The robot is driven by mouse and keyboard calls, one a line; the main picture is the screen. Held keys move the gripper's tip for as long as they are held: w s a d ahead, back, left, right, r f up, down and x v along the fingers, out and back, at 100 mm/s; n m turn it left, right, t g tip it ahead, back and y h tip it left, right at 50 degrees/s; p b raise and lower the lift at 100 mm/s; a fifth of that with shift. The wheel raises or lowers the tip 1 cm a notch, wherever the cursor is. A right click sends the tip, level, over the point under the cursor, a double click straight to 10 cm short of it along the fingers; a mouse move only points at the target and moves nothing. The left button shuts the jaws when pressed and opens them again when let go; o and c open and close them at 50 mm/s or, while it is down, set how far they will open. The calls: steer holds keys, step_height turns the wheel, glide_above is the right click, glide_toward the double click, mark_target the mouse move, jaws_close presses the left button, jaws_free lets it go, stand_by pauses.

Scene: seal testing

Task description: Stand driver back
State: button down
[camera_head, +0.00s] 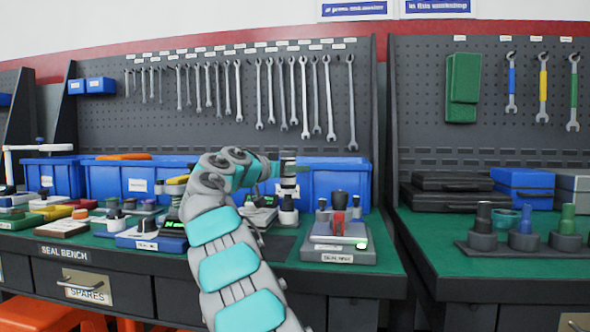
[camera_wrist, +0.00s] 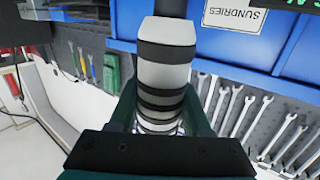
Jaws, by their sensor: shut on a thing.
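My gripper (camera_head: 272,172) is above the left green bench, in front of the blue bins. It is shut on a banded black and pale-grey cylinder, which I take for the driver (camera_head: 288,178). The driver looks roughly upright in the head view. In the wrist view the driver (camera_wrist: 166,62) sits between the dark green fingers of my gripper (camera_wrist: 160,118). Its far end is cut off by the top edge there. A dark stand (camera_head: 482,244) on the right bench holds several upright pieces with black, green and blue tops.
A scale-like device (camera_head: 338,256) with a green light stands right of my arm, with small upright parts on it. Below the driver is a small dark-topped piece (camera_head: 288,212). Blue bins (camera_head: 335,185) line the back. Wrenches (camera_head: 302,98) hang on the pegboard. A gap separates the benches.

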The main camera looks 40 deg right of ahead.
steer(key=shift+f+b, duration=1.35)
steer(key=shift+b, duration=0.45)
stand_by(1.6)
steer(key=shift+c, duration=1.4)
jaws_free()
steer(key=shift+f, duration=0.1)
step_height(320, 180, up, 9)
steer(key=p, duration=0.8)
